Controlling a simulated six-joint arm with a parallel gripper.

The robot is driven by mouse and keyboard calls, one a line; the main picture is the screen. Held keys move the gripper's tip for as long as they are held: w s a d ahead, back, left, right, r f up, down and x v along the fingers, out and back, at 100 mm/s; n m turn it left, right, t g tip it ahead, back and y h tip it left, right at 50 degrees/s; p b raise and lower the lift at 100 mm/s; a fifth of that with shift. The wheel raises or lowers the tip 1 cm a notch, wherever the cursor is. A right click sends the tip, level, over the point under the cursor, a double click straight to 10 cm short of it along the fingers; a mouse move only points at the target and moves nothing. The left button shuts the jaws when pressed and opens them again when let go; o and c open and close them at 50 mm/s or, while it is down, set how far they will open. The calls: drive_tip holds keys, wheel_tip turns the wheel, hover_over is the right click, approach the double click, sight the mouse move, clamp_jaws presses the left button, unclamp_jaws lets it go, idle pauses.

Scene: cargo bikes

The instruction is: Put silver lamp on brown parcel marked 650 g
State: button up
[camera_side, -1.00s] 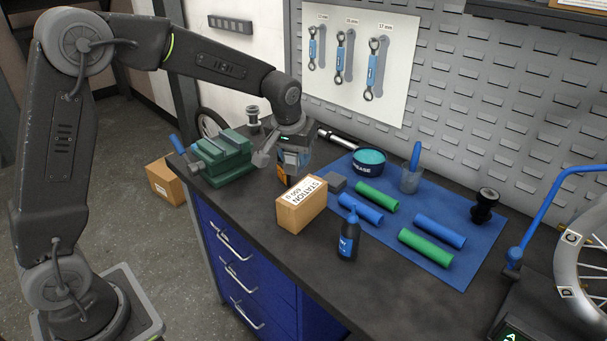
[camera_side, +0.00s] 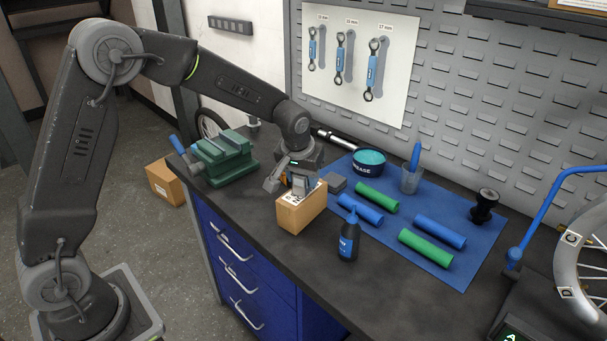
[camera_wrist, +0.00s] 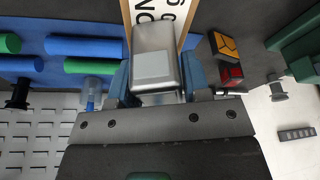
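The silver lamp (camera_wrist: 155,52) is a small grey block between the two fingers of my gripper (camera_wrist: 157,82) in the wrist view. The fingers press on both of its sides. In the side view my gripper (camera_side: 299,178) is low over the brown parcel (camera_side: 300,215), with the lamp at the parcel's top. I cannot tell whether lamp and parcel touch. The parcel's white label is partly hidden by the lamp and gripper. In the wrist view the parcel (camera_wrist: 126,12) shows behind the lamp with part of its lettering.
A black bottle (camera_side: 348,240) stands close right of the parcel. A green vise (camera_side: 222,160) is to the left. Blue and green grips (camera_side: 425,247) lie on a blue mat (camera_side: 470,270) with a grease tub (camera_side: 368,163). Orange and red pieces (camera_wrist: 228,58) lie near the parcel.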

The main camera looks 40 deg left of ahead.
drive_tip(key=o, duration=0.3)
drive_tip(key=v, duration=1.3)
drive_tip(key=s+m, duration=0.1)
drive_tip(key=s, duration=0.7)
drive_tip(key=s+r+m+t, duration=0.1)
drive_tip(key=s+m, duration=0.1)
drive_tip(key=s, duration=0.6)
drive_tip(key=s+d+m+t+h, duration=0.1)
drive_tip(key=s, duration=0.8)
drive_tip(key=shift+s+d+r+m, duration=0.1)
drive_tip(key=shift+d+r+m, duration=0.1)
drive_tip(key=shift+m, duration=0.1)
